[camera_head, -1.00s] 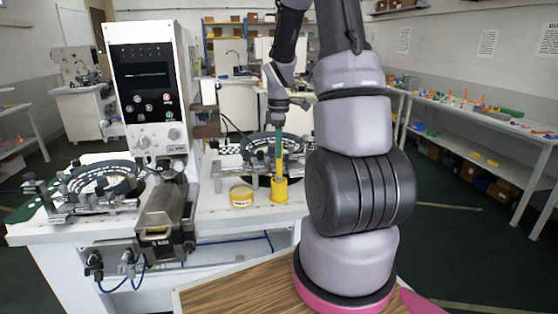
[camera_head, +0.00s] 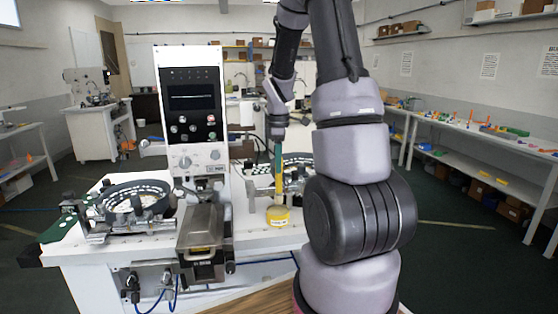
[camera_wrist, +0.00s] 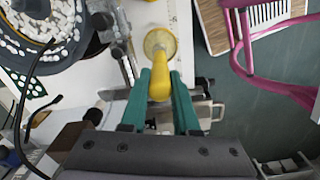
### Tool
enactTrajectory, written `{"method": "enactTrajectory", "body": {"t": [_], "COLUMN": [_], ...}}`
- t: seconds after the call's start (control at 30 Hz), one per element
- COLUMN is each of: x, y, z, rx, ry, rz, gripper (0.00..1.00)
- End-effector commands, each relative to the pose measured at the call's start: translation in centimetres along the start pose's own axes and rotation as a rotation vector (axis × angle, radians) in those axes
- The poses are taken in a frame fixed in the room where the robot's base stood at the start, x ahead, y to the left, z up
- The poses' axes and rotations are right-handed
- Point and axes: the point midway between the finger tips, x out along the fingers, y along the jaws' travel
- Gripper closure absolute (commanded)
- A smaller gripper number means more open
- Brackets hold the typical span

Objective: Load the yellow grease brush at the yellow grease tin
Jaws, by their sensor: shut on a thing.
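My gripper (camera_head: 278,160) has teal fingers pointing down and is shut on the yellow grease brush (camera_head: 278,185). The brush hangs upright between the fingers; in the wrist view its yellow body (camera_wrist: 160,80) shows between them. The yellow grease tin (camera_head: 278,217) is a low round tin on the white bench, directly below the brush in the head view. I cannot tell whether the brush's lower end touches the tin.
A white machine with a dark panel (camera_head: 190,95) stands left of the gripper. A ring-shaped feeder (camera_head: 135,200) sits on the bench's left, and another stands behind the brush. A pink chair (camera_wrist: 255,60) shows in the wrist view. Shelves with small parts line the right wall.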

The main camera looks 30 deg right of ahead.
Motion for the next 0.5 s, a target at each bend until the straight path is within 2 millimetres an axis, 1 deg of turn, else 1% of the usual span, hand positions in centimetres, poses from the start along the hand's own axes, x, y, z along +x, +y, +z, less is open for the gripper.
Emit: {"method": "enactTrajectory", "body": {"t": [0.17, 0.5], "x": [1.1, 4.6], "y": [0.0, 0.0], "z": [0.0, 0.0], "rx": [0.001, 0.0], "ry": [0.0, 0.0], "rz": [-0.002, -0.002], "gripper": [1.0, 1.0]}}
